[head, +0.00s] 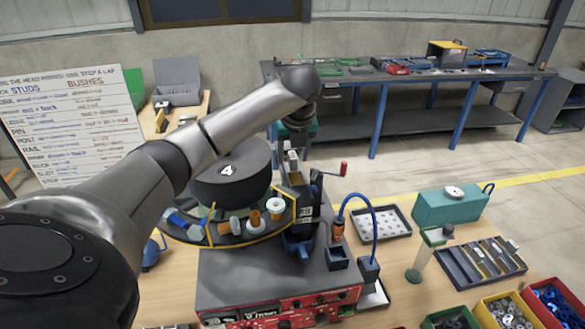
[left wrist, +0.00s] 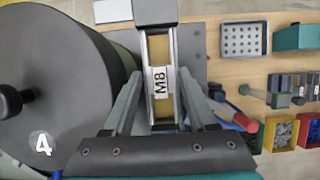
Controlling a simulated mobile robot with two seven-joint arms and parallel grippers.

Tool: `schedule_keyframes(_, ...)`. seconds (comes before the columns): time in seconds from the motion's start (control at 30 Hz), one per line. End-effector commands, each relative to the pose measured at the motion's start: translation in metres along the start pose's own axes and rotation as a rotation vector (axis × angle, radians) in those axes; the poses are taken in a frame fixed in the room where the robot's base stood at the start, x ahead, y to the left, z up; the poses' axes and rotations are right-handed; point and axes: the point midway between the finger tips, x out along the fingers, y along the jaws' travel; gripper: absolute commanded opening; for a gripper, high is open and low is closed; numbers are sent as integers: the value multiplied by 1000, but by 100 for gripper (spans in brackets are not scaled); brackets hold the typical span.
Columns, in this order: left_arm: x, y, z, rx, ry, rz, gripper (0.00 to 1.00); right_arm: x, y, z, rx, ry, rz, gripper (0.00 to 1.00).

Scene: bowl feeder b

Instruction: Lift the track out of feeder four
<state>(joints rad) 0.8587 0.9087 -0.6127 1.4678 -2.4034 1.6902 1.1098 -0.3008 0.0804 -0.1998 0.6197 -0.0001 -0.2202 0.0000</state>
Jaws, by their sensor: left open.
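Feeder four is the dark round bowl (head: 228,178) marked 4, with a yellow-edged tray of bolts and rollers along its front. The bowl also fills the left side of the left wrist view (left wrist: 52,85). The track, with pale rails and a white M8 label (left wrist: 160,80), runs upright through the middle of the left wrist view. My left gripper (head: 296,142) is above the feeder's right side, pointing down. Its two fingers (left wrist: 160,92) stand apart, one on each side of the track; I cannot tell whether they touch it. My right gripper is out of view.
A red-handled crank (head: 343,168) stands close right of the gripper. A blue hose (head: 362,205), a perforated tray (head: 381,222), a teal gauge box (head: 452,205) and colored parts bins (head: 503,310) lie further right. The red control panel (head: 285,310) is in front.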

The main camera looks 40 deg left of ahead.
Motion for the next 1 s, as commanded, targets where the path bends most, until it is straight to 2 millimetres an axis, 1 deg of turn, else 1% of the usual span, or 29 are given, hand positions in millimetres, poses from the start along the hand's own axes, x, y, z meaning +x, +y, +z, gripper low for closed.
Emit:
schedule_keyframes(0.1, 7, 0, 0, 1, 0, 1, 57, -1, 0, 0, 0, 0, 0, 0)
schedule_keyframes(0.3, 7, 0, 0, 1, -1, 0, 56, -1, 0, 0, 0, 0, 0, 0)
schedule_keyframes(0.8, 6, 0, 0, 1, -1, 0, 0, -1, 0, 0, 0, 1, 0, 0)
schedule_keyframes(1.0, 6, 0, 0, 1, -1, 0, 0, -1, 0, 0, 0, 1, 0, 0)
